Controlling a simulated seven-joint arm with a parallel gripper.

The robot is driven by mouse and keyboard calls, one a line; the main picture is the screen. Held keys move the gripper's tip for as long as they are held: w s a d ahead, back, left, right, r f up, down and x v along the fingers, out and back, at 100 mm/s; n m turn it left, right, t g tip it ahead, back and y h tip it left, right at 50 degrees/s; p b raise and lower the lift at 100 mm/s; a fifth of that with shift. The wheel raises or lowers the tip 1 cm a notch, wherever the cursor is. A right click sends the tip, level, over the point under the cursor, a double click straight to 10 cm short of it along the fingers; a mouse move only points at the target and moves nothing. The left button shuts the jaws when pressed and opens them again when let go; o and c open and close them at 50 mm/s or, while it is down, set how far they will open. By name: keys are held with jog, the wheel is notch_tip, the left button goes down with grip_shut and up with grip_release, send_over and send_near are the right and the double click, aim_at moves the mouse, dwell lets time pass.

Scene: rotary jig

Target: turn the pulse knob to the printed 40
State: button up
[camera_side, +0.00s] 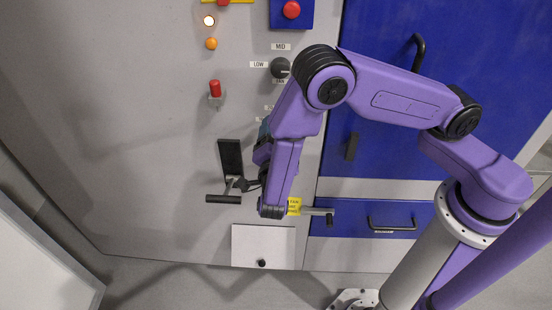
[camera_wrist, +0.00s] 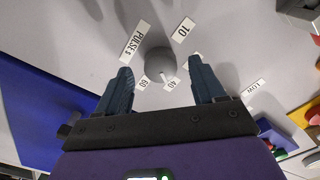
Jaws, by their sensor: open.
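The pulse knob (camera_wrist: 160,62) is a round grey knob in the wrist view, below a "PULSE s" label (camera_wrist: 132,40). Around it are a printed 10 (camera_wrist: 183,30), a 60 (camera_wrist: 143,83) and the printed 40 (camera_wrist: 170,84). Another label is partly hidden by the right finger. My gripper (camera_wrist: 160,68) is open, with one finger on each side of the knob in the picture and gaps visible. I cannot tell how deep the fingertips are or where the knob points. In the side view my gripper (camera_side: 264,132) is mostly behind my arm, which hides the knob.
In the side view, a fan knob (camera_side: 281,68) with LOW and MID labels sits above. A red toggle (camera_side: 215,90) and a black lever handle (camera_side: 224,199) are left of my arm. A blue door (camera_side: 385,120) and a drawer handle (camera_side: 391,224) are to the right.

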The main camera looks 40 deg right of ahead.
jog(key=v, duration=1.6)
jog(key=shift+s+a, duration=0.2)
